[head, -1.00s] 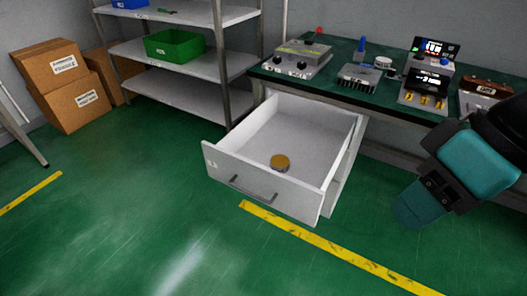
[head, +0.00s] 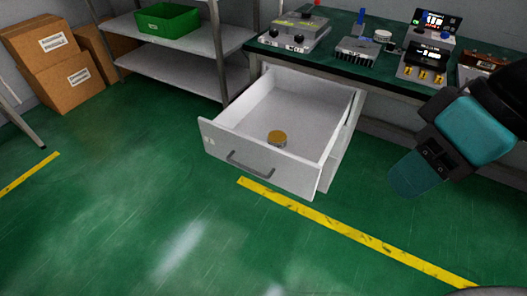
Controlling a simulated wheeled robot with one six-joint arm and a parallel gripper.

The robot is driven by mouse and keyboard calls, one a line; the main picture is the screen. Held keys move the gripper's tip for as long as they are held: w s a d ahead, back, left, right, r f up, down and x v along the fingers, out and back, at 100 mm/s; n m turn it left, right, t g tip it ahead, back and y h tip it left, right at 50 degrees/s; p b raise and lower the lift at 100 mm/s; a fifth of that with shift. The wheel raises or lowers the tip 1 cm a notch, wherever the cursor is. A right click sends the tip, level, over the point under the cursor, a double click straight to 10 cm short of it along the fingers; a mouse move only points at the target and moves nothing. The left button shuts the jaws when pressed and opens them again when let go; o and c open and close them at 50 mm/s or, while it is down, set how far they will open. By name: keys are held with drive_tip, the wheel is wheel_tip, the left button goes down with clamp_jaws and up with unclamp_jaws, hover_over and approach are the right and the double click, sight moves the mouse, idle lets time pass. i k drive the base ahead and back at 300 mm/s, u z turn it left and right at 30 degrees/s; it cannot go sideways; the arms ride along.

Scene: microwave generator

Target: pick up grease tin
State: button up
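A small round tin with a golden-brown lid, which looks like the grease tin (head: 277,138), lies on the floor of the open white drawer (head: 250,160), close behind its front panel. The drawer is pulled out from under the green-topped bench, with a dark handle on its front. My gripper (head: 408,178) is at the right, in front of the bench and well apart from the tin and drawer. Its teal and black end points down to the left.
The bench (head: 340,50) carries several devices along its top. A metal shelf (head: 185,62) with a green bin (head: 168,17) stands left of the drawer. Cardboard boxes (head: 62,75) are stacked at far left. The green floor before the drawer is clear, crossed by yellow tape (head: 340,230).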

sight(278, 139)
drive_tip(key=u, duration=0.3)
drive_tip(key=i, duration=0.7)
drive_tip(key=u, duration=0.9)
drive_tip(key=i, duration=0.45)
drive_tip(key=u, duration=0.45)
